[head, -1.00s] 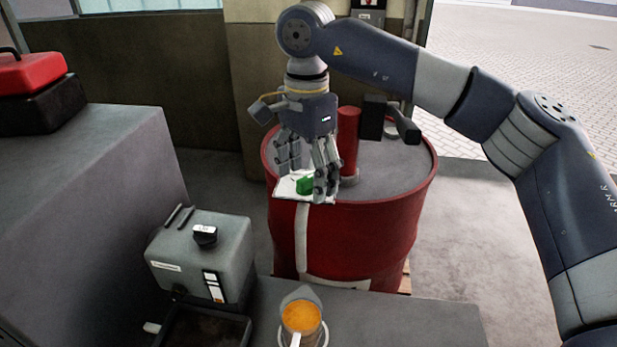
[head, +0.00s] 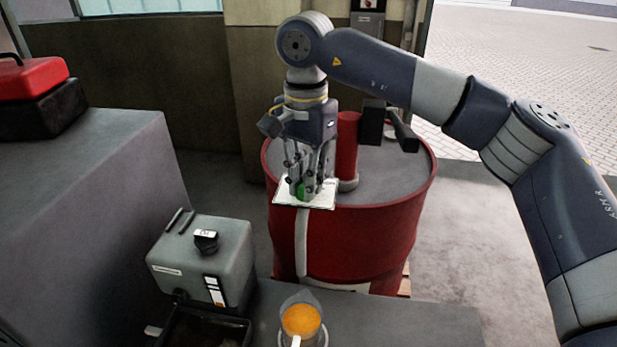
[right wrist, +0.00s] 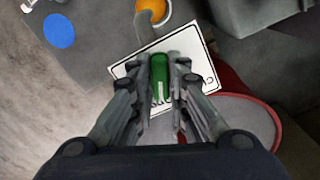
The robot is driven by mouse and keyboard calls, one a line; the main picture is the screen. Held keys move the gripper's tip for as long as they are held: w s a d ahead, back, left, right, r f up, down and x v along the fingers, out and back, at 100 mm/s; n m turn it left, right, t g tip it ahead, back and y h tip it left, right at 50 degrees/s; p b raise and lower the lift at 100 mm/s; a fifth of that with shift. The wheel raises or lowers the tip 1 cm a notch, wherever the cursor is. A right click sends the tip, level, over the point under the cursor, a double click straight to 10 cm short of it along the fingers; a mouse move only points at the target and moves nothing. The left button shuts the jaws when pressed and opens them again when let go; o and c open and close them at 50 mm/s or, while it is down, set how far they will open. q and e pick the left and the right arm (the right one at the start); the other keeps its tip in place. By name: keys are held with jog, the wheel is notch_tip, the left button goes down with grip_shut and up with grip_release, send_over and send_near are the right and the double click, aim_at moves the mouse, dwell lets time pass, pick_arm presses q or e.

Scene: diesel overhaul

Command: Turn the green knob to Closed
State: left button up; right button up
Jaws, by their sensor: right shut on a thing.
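The green knob (head: 301,192) sits on a white label plate (head: 318,202) at the near edge of a red drum's top (head: 350,240). My right gripper (head: 305,190) points down from above and is shut on the knob. In the right wrist view the green knob (right wrist: 159,72) lies between the two fingers, with a white pointer mark on it. The white plate (right wrist: 200,55) carries black lettering, partly hidden by the fingers, so I cannot read the setting. My left gripper is not in view.
A red cylinder (head: 347,140) and a black handled part (head: 372,123) stand on the drum behind the gripper. A grey box with a black knob (head: 205,260) and a jug of orange liquid (head: 301,320) stand in front. Pale floor lies at right.

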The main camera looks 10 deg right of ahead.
jog(key=n+p, duration=0.1)
jog(key=n, duration=0.2)
jog(key=shift+a+n, duration=0.1)
jog(key=shift+n, duration=0.2)
jog(key=n, duration=0.3)
jog(key=shift+p, duration=0.3)
jog(key=n, duration=0.6)
jog(key=shift+a+p, duration=0.15)
jog(key=shift+p, duration=0.2)
jog(key=o, duration=1.5)
jog(key=shift+o, duration=0.2)
notch_tip(320, 180, up, 7)
jog(key=p, duration=0.5)
jog(key=shift+r, duration=0.1)
jog(key=shift+w, duration=0.1)
